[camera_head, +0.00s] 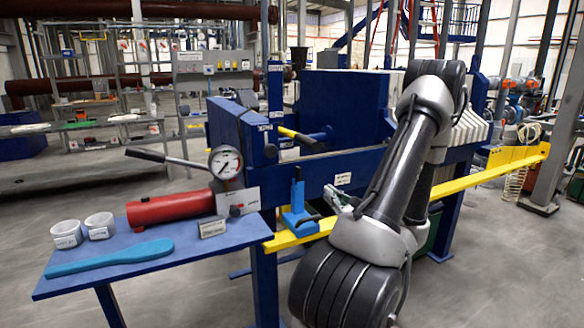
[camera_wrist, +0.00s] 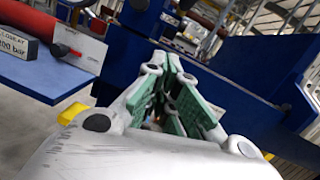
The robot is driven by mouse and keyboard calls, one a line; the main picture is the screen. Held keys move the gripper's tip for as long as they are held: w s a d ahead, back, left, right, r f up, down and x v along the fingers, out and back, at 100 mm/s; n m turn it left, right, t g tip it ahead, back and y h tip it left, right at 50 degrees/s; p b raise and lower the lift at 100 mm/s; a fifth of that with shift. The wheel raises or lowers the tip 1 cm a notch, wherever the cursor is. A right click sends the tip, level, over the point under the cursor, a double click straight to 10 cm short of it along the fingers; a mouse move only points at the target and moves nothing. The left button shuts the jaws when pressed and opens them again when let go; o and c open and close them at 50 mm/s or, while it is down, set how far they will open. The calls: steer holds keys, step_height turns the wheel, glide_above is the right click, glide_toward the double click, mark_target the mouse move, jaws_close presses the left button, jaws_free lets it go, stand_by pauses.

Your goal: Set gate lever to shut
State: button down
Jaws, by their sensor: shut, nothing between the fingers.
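No lever carries a label I can read as the gate lever. A bright blue upright lever piece (camera_head: 298,196) on a blue block stands on the yellow rail (camera_head: 375,210), in front of the press. A yellow-handled lever (camera_head: 298,136) sticks out of the press higher up. My gripper (camera_head: 333,194) is just right of the blue lever piece, with a visible gap, and touching nothing that I can make out. In the wrist view my gripper (camera_wrist: 172,62) shows green finger pads close together, shut and empty, pointing toward the blue press frame (camera_wrist: 225,60). The blue lever piece is not clearly visible there.
At left, a blue table (camera_head: 185,255) holds a red cylinder pump (camera_head: 170,208) with a gauge (camera_head: 225,162) and a black handle, two white cups (camera_head: 84,229) and a teal scraper (camera_head: 110,260). The press's blue side beam (camera_head: 360,165) runs behind my gripper. Open floor lies in front.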

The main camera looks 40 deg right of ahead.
steer(key=w+d+r+h, duration=0.1)
steer(key=w+d+r, duration=0.1)
steer(key=w+r, duration=0.6)
steer(key=shift+w+d+t+h, duration=0.3)
steer(key=shift+w+d, duration=0.05)
steer(key=shift+w, duration=0.55)
steer(key=shift+r, duration=0.1)
